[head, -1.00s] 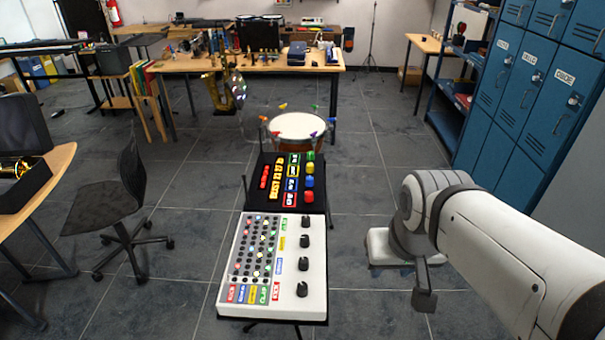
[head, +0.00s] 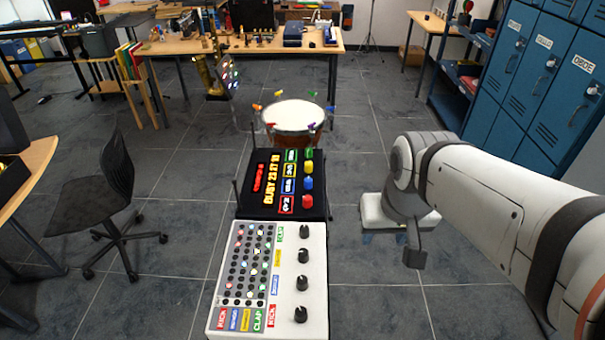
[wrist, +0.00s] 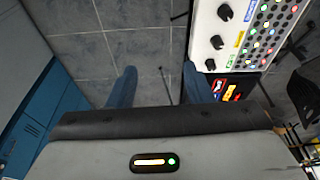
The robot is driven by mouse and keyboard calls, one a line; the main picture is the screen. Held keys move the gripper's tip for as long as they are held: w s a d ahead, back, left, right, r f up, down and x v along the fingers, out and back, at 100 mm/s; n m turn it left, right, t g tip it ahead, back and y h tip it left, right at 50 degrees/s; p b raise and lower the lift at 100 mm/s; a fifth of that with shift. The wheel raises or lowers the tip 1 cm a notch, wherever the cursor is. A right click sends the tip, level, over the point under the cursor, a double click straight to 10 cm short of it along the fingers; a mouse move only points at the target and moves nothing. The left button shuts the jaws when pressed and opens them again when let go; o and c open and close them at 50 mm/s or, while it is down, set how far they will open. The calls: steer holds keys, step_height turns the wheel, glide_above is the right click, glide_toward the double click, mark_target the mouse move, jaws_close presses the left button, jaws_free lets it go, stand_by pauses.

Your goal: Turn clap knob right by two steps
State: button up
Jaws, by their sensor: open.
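The white instrument panel (head: 263,320) stands in front of me, with a column of several black knobs on its right side. The clap knob (head: 304,232) is the farthest one, beside the green CLAP label (head: 278,233). In the wrist view the panel (wrist: 240,12) is at the upper right, and the clap knob (wrist: 210,64) shows just above my right finger. My gripper (wrist: 159,70) is open and empty, with two blue fingers apart and bare floor showing between them. It is left of the panel in that view.
A black box (head: 240,190) with coloured buttons adjoins the panel's far end. A drum (head: 293,115) stands behind it. A black chair (head: 95,190) is at the left, and blue lockers (head: 545,80) are at the right. The floor right of the panel is clear.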

steer(key=w+a+f+n+g+b, duration=0.1)
steer(key=w+a+f, duration=0.15)
steer(key=w, duration=0.35)
steer(key=w+a+f+g, duration=0.1)
steer(key=w+a+f, duration=0.1)
steer(key=w+a, duration=0.25)
steer(key=n, duration=0.1)
glide_above(304, 228)
steer(key=shift+g, duration=0.4)
step_height(304, 228, down, 7)
steer(key=shift+s+r+b, duration=0.1)
steer(key=shift+b, duration=0.25)
steer(key=shift+a+f, duration=0.1)
steer(key=shift+f, duration=0.25)
step_height(304, 228, down, 7)
steer(key=shift+f+p, duration=0.2)
steer(key=shift+p, duration=0.1)
steer(key=shift+c, duration=0.5)
steer(key=c, duration=0.9)
